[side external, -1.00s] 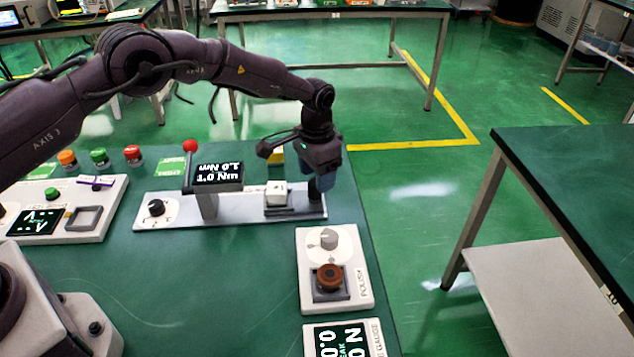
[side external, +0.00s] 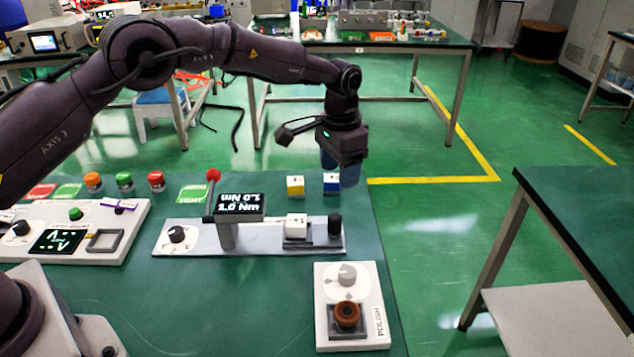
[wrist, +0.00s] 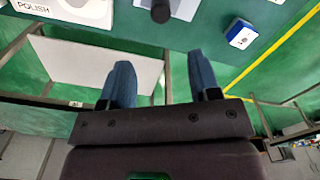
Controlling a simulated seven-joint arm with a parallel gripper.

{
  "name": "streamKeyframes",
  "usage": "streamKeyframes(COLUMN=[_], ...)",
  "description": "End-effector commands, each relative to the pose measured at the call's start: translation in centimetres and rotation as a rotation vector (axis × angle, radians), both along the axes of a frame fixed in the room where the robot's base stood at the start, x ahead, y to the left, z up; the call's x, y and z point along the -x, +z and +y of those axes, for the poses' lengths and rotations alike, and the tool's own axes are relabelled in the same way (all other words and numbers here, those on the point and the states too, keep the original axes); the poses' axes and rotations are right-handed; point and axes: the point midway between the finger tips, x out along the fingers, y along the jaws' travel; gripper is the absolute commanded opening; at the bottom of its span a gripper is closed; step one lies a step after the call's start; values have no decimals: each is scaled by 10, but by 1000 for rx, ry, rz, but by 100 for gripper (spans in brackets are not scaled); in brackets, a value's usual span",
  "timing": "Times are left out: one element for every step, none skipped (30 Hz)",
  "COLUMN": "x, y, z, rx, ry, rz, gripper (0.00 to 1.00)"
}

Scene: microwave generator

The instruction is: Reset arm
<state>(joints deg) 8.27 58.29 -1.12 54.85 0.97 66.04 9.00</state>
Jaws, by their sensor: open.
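My gripper (side external: 341,170) hangs in the air above the far right part of the green bench, pointing down. In the wrist view its two blue fingers (wrist: 160,85) are spread apart with nothing between them. The black cylinder also shows at the top of the wrist view (wrist: 161,10), apart from the fingers.
A yellow-and-white block (side external: 295,186) and a blue-and-white block (side external: 331,184) sit behind the fixture. The POLISH station (side external: 328,335) is at the front right. Several coloured buttons (side external: 124,182) line the back left. The bench's right edge is near.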

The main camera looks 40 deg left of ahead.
Motion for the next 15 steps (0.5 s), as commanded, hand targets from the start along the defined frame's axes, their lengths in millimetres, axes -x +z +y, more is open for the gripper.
streamKeyframes(x=[8,13,20,26,32,40,47,55,65,72,80,92,100,110,123], y=[-11,-16,-19,-17,-14,-6,1,9,21,30,39,51,60,69,81], z=[1,2,3,4,5,8,10,13,16,18,21,25,28,31,35], rx=[-4,-5,-8,-10,-10,-11,-11,-11,-10,-9,-8,-6,-5,-4,-1], ry=[8,13,20,26,33,45,54,62,74,84,93,106,115,124,138], rz=[27,42,56,62,65,68,66,64,57,50,44,33,24,13,0], gripper=[57,57,57,57,57,57,57,57,57,57,57,57,57,57,57])
